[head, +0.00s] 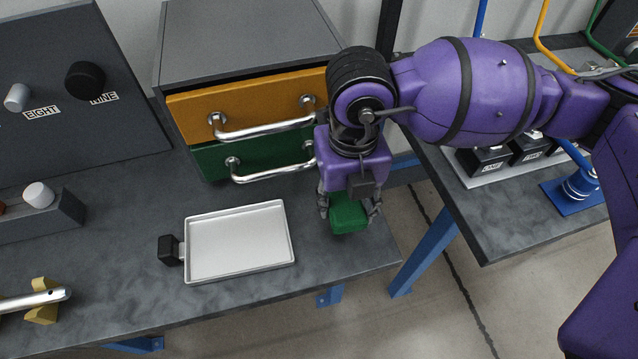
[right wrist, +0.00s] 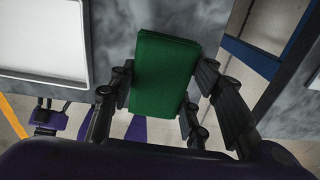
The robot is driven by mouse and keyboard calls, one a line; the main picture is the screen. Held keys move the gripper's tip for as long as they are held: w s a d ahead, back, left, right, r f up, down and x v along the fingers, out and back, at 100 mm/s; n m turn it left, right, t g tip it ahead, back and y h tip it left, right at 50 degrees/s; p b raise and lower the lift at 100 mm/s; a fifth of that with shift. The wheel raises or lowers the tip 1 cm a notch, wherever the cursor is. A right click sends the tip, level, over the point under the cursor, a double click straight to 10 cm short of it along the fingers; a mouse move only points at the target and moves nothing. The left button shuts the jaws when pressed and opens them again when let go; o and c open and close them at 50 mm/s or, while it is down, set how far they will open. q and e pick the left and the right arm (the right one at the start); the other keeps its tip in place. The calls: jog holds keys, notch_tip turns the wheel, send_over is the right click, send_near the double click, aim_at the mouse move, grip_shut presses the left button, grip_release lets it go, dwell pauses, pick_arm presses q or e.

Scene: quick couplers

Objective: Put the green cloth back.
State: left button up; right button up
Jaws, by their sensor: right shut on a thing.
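The green cloth (head: 347,214) is a folded green block held between the fingers of my right gripper (head: 349,207), near the right front corner of the table. In the right wrist view the green cloth (right wrist: 164,76) sits between the fingers of the right gripper (right wrist: 170,98), which are shut on it. I cannot tell whether the cloth touches the table top. My left gripper is not in the head view.
A silver tray (head: 240,243) with a black handle lies empty left of the gripper. Behind stands a cabinet with an orange drawer (head: 262,104) and a green drawer (head: 215,166), both with metal handles. A second table (head: 500,220) stands right across a gap.

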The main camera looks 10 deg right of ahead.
aim_at(344, 208)
jog(key=shift+w+d+f, duration=0.1)
jog(key=shift+w+f, duration=0.05)
jog(key=shift+f, duration=0.2)
jog(key=shift+w+d+f, duration=0.1)
jog(key=shift+w+f, duration=0.1)
jog(key=shift+f, duration=1.3)
jog(key=shift+f, duration=0.35)
jog(key=o, duration=1.2)
jog(key=shift+r, duration=0.1)
